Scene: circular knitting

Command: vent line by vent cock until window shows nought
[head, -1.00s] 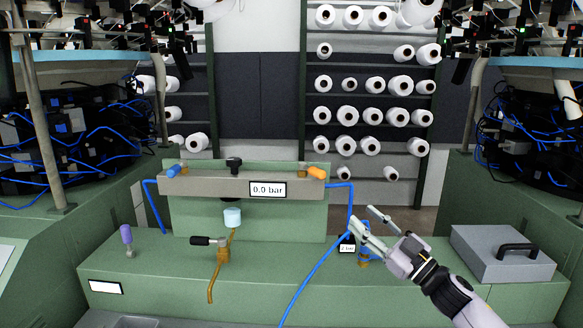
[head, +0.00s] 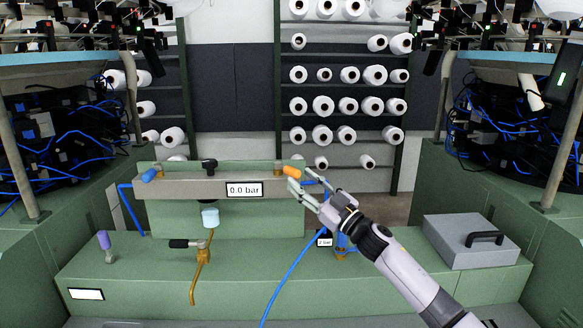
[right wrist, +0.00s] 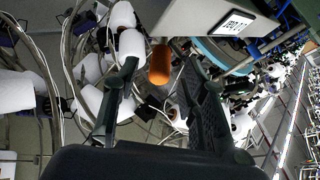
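The window (head: 244,190) on the manifold bar (head: 190,187) reads 0.0 bar; it also shows in the right wrist view (right wrist: 240,22). An orange cock (head: 291,172) sits at the bar's right end, a blue one (head: 149,175) at its left end, a black knob (head: 209,164) near its middle. Below stands a brass pipe with a black-handled cock (head: 180,243) and a pale blue cup (head: 210,217). My right gripper (head: 310,186) is open beside the orange cock, which shows between and beyond the fingers in the right wrist view (right wrist: 160,65); I cannot tell whether they touch. My left gripper is not in view.
A purple-topped lever (head: 104,240) stands on the green bench at left. A grey lidded box (head: 475,241) is at right. Yarn racks stand behind.

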